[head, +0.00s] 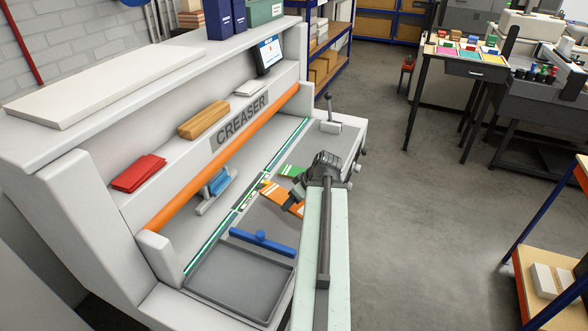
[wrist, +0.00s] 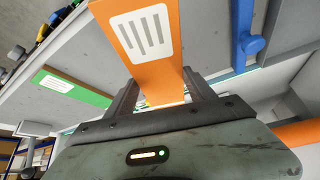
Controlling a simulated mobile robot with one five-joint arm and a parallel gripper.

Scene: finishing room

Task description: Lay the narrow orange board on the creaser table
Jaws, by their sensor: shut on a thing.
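The narrow orange board (wrist: 139,32), with a white lined label, is between the two fingers of my gripper (wrist: 160,84) in the wrist view. My gripper is shut on it. In the head view my gripper (head: 293,203) reaches over the grey creaser table (head: 270,217), and the orange board (head: 275,193) shows just past it, partly hidden by the fingers. I cannot tell whether the board touches the table surface. A green board (head: 291,171) with a white label lies on the table beside it; it also shows left in the wrist view (wrist: 72,86).
A blue bar with a knob (head: 262,241) and a grey tray (head: 238,283) are at the table's near end. A long orange bar (head: 222,160) runs along the creaser's back. A small lever (head: 329,122) stands at the far end. Open floor (head: 425,215) lies to the right.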

